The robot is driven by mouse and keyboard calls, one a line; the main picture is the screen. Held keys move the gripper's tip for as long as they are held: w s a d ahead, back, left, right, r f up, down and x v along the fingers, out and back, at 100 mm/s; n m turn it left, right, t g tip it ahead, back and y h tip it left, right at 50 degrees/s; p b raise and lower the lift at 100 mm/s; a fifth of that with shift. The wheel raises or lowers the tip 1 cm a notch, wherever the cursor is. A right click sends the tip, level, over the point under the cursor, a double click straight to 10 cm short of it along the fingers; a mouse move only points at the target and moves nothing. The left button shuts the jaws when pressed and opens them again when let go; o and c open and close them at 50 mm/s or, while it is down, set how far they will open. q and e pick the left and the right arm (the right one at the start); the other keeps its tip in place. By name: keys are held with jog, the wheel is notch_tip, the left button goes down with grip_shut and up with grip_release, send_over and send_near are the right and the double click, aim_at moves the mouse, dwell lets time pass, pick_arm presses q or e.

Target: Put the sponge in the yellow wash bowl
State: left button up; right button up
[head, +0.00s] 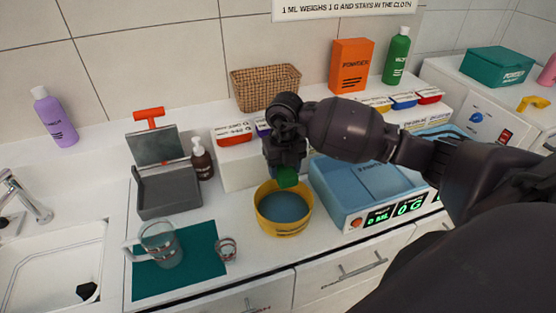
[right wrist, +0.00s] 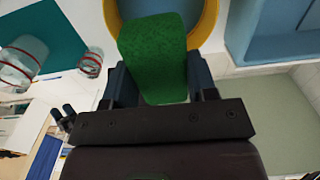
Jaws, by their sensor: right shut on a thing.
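The sponge is a green block, held in my right gripper (head: 287,168) above the yellow wash bowl. In the right wrist view the sponge (right wrist: 153,55) sits between the two dark fingers (right wrist: 160,85), which are shut on it. The yellow wash bowl (head: 286,228) stands on the white counter with a blue-grey inside. The sponge (head: 287,178) is over the bowl's back part in the head view. In the right wrist view the bowl's rim (right wrist: 113,17) shows behind the sponge. My left gripper is not in view.
A blue box-like device (head: 345,185) with green displays stands right of the bowl. A glass jug (head: 160,245) and a small glass (head: 226,249) stand left on a teal mat (head: 180,278). A grey open box (head: 168,192) and white ledge are behind. A sink (head: 50,262) is far left.

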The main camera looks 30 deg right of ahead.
jog(key=shift+s+f, duration=0.2)
jog(key=shift+f, duration=0.45)
pick_arm(q)
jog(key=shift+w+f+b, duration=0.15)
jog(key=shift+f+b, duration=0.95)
jog(key=shift+b, duration=0.4)
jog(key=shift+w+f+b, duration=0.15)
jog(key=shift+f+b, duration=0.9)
jog(key=shift+b, duration=0.4)
pick_arm(e)
jog(key=shift+f, duration=4.75)
jog(key=o, duration=1)
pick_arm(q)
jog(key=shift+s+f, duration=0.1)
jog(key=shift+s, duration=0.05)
